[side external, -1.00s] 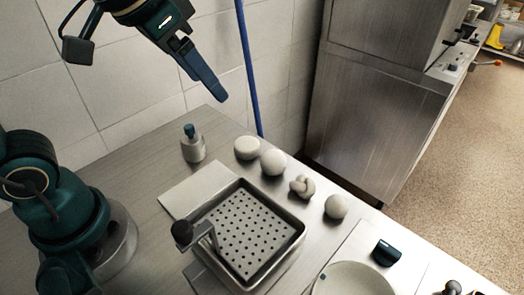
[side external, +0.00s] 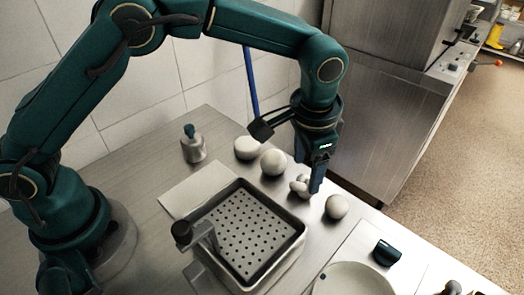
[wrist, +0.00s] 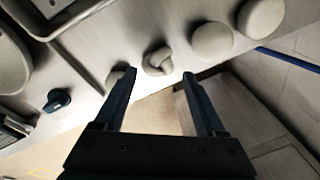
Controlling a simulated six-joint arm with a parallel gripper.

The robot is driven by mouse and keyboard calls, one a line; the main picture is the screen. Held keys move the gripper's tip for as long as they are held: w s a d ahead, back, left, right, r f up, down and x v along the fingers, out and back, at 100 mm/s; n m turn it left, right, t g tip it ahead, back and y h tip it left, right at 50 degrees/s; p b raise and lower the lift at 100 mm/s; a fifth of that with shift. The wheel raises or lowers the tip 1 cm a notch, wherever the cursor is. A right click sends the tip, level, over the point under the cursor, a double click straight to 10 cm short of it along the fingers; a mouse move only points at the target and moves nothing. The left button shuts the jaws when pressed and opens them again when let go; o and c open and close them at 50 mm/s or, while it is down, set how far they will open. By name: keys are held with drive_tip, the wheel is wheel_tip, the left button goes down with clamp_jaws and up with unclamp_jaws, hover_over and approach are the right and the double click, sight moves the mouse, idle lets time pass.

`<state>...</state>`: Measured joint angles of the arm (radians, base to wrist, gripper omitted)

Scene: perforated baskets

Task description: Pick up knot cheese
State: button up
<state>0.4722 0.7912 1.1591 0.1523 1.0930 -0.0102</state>
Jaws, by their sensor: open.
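The knot cheese (side external: 298,185) is a small pale knotted lump on the steel counter, in a row with other cheeses. In the side view my gripper (side external: 316,188) points down at it and partly hides it. In the wrist view the knot cheese (wrist: 158,61) lies ahead of the two fingertips, in line with the gap between them. My gripper (wrist: 160,75) is open with nothing between its fingers. I cannot tell whether a finger touches the cheese.
Round cheeses (side external: 273,162) and (side external: 336,206) flank the knot cheese, and a flatter one (side external: 247,148) sits farther back. A perforated basket (side external: 296,241) stands nearby. A bottle (side external: 194,148), a bowl (side external: 352,280) and a dark teal object (side external: 386,253) are also on the counter.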

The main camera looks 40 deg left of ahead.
sight(305, 180)
drive_tip(key=shift+w+a+f, duration=0.1)
drive_tip(key=shift+w+f, duration=0.1)
drive_tip(key=shift+f, duration=0.9)
drive_tip(key=shift+w+a+f, duration=0.1)
drive_tip(key=shift+w+f, duration=0.05)
drive_tip(key=shift+f, duration=0.95)
drive_tip(key=c, duration=1)
